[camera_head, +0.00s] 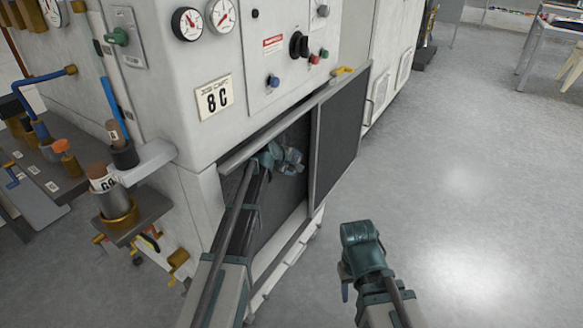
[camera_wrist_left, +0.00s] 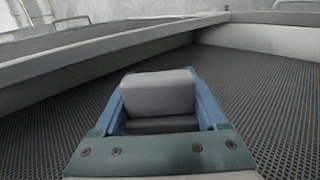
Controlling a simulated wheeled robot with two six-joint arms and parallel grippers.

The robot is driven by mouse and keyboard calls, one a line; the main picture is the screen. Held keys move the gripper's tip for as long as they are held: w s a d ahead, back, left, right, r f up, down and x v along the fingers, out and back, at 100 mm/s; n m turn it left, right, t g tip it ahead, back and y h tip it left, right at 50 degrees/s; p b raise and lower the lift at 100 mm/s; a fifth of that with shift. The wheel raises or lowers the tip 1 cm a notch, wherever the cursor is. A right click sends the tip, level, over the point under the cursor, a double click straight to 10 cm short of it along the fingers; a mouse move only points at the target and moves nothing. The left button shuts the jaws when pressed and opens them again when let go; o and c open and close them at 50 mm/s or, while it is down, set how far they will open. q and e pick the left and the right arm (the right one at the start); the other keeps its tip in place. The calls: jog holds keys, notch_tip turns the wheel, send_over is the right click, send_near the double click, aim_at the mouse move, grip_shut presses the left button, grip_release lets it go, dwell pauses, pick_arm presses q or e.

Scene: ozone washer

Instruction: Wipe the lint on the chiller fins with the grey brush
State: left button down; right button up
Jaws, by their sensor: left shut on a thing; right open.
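My left gripper (camera_head: 286,160) reaches into the open bay on the front of the white machine. In the left wrist view its blue fingers (camera_wrist_left: 162,105) are shut on a grey block, the grey brush (camera_wrist_left: 160,92). The brush is in front of a dark, finely meshed surface, the chiller fins (camera_wrist_left: 262,95). The fins also show as a dark panel inside the bay (camera_head: 283,222). I cannot tell whether the brush touches them. No lint can be made out. My right gripper (camera_head: 346,284) is open and empty over the floor at the right of the bay.
A hinged door (camera_head: 340,125) with a dark mesh panel stands open at the right of the bay. A pale frame (camera_wrist_left: 85,60) crosses the wrist view. A side shelf (camera_head: 135,220) holds a metal cup at the left. The grey floor (camera_head: 470,200) is clear at right.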

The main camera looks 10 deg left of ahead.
pick_arm(q)
jog(key=shift+w, duration=0.45)
jog(key=shift+w, duration=0.1)
jog(key=w, duration=0.1)
jog(key=w+d+r+p, duration=0.1)
jog(key=w, duration=0.1)
jog(key=shift+d+r, duration=0.15)
jog(key=shift+d, duration=0.15)
jog(key=shift+s, duration=0.1)
jog(key=shift+s+a, duration=0.45)
jog(key=shift+s, duration=0.65)
jog(key=shift+s+a, duration=0.5)
jog(key=shift+s, duration=0.55)
jog(key=shift+s+a, duration=0.45)
jog(key=shift+s, duration=0.65)
